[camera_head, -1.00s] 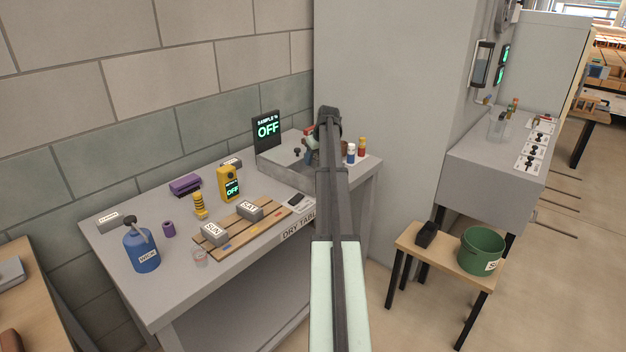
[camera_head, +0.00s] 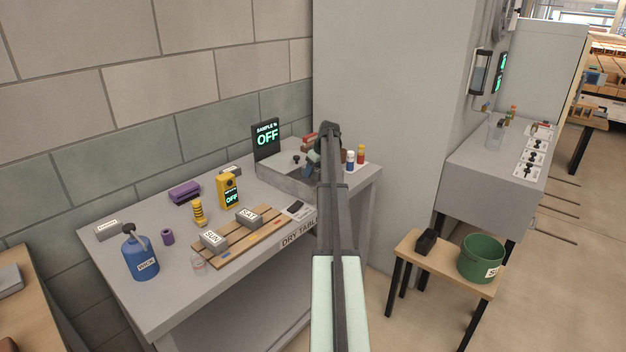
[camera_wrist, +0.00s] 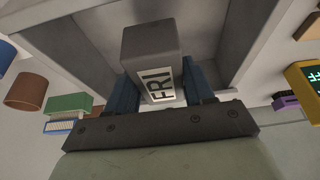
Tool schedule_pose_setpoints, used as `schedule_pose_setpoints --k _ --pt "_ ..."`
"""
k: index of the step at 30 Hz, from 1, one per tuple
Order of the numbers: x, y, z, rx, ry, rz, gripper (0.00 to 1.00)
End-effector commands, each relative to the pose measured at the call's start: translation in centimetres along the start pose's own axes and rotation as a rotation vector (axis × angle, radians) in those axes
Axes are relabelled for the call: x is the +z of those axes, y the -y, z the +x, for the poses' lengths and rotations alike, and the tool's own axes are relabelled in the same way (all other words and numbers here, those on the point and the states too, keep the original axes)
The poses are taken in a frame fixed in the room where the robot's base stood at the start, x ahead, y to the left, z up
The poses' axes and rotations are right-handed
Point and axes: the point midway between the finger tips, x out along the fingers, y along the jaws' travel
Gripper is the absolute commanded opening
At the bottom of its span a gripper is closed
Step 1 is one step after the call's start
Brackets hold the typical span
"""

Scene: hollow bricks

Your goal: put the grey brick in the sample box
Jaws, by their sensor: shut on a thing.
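My gripper (camera_wrist: 162,90) is shut on a grey brick (camera_wrist: 150,42) labelled FRI, with a dark blue finger on each side in the wrist view. The brick is in front of the open grey sample box (camera_wrist: 85,40), whose walls show around it. I cannot tell whether the brick touches the box floor. In the head view the sample box (camera_head: 285,182) stands at the back of the table, below a display reading SAMPLE % OFF. There my arm hides the brick and most of the gripper (camera_head: 309,170).
Bricks labelled SUN (camera_head: 214,240) and SAT (camera_head: 249,217) sit on a wooden rack (camera_head: 240,238). A yellow meter (camera_head: 228,190), a purple object (camera_head: 184,192) and a blue bottle (camera_head: 140,258) stand left of the box. Small bottles (camera_head: 350,161) stand to its right.

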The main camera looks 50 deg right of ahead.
Motion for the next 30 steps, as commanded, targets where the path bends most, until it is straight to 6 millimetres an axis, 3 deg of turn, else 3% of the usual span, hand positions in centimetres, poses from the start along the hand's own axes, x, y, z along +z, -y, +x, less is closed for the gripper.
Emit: schedule_pose_setpoints --k 12,24,25,30 --pt "1.5 0.0 3.6 0.001 -0.001 0.001 0.11" --pt "1.6 0.0 3.9 0.001 -0.001 0.001 0.11" --pt "1.6 0.0 3.9 0.001 -0.001 0.000 0.55" --pt "1.6 0.0 3.9 0.001 -0.001 0.000 0.71"
